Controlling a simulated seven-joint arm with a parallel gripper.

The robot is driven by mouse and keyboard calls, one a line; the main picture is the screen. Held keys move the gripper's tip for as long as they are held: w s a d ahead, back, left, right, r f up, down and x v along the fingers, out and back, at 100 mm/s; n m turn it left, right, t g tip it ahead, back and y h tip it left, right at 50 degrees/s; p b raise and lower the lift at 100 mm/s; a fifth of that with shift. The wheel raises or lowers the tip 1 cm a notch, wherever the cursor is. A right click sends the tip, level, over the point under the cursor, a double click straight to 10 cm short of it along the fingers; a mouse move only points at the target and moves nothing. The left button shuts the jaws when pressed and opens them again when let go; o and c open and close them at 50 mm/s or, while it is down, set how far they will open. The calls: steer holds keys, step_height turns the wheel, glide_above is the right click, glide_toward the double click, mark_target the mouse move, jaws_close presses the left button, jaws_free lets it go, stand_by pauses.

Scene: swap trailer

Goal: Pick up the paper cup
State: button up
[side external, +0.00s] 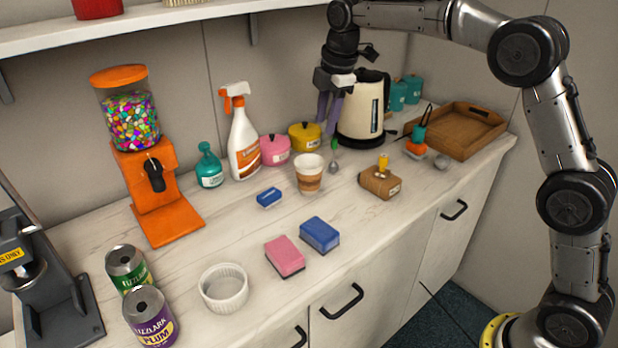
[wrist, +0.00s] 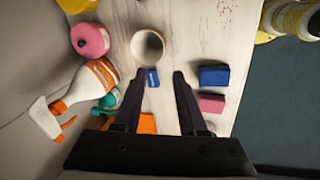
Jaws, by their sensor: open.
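The paper cup (side external: 310,174) is white and brown and stands upright on the counter in the side view, in front of the yellow and pink pots. In the wrist view the cup (wrist: 148,47) is seen from above as an empty round opening, beyond my fingertips. My gripper (side external: 327,118) is above the counter, behind and a little right of the cup, with its fingers pointing down. In the wrist view my gripper (wrist: 158,73) is open with nothing between its fingers. The fingers are apart from the cup.
A blue eraser-like block (side external: 269,197) lies left of the cup. A spray bottle (side external: 243,137), a pink pot (side external: 274,150) and a yellow pot (side external: 304,137) stand behind it. A kettle (side external: 362,112) stands close to my gripper. Blue and pink sponges (side external: 285,256) lie in front.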

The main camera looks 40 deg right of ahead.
mark_target(317, 169)
steer(key=shift+g, duration=0.6)
steer(key=w+f, duration=0.1)
steer(key=f, duration=0.3)
steer(key=w+f, duration=0.1)
steer(key=f, duration=0.9)
steer(key=shift+w+f, duration=0.15)
steer(key=shift+w, duration=0.25)
steer(key=shift+w+d+f, duration=0.1)
steer(key=shift+w+f, duration=0.15)
steer(key=shift+f, duration=1.25)
steer(key=shift+w+d+f, duration=0.1)
steer(key=shift+w+f, duration=0.1)
steer(key=shift+f, duration=1.25)
jaws_close()
